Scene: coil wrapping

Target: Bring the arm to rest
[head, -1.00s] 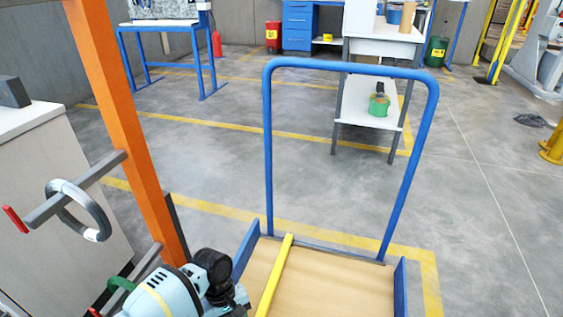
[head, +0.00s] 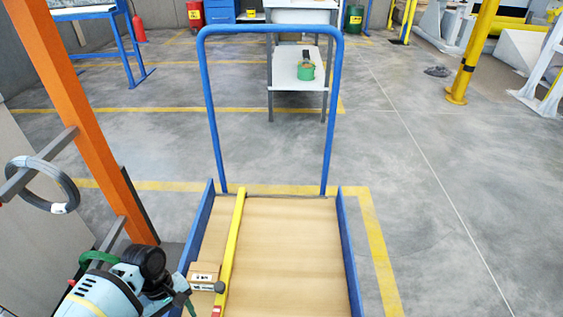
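My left arm comes in at the bottom left, with a pale blue link and a dark joint. The dark end of it, with my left gripper (head: 180,297), is small and partly cut off by the frame's lower edge, so I cannot make out its fingers. It is beside the left rim of the flatbed cart (head: 290,260), near a small cardboard box (head: 204,275). I cannot tell whether it touches anything. My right gripper is not in view. A grey coil (head: 45,200) hangs on a peg of the orange post (head: 85,120).
The cart has a blue handle frame (head: 328,115) and a yellow bar (head: 233,240) along its deck; the deck right of the bar is clear. A green peg item (head: 98,259) is beside my arm. Open floor lies to the right. A white-topped table (head: 298,98) stands behind.

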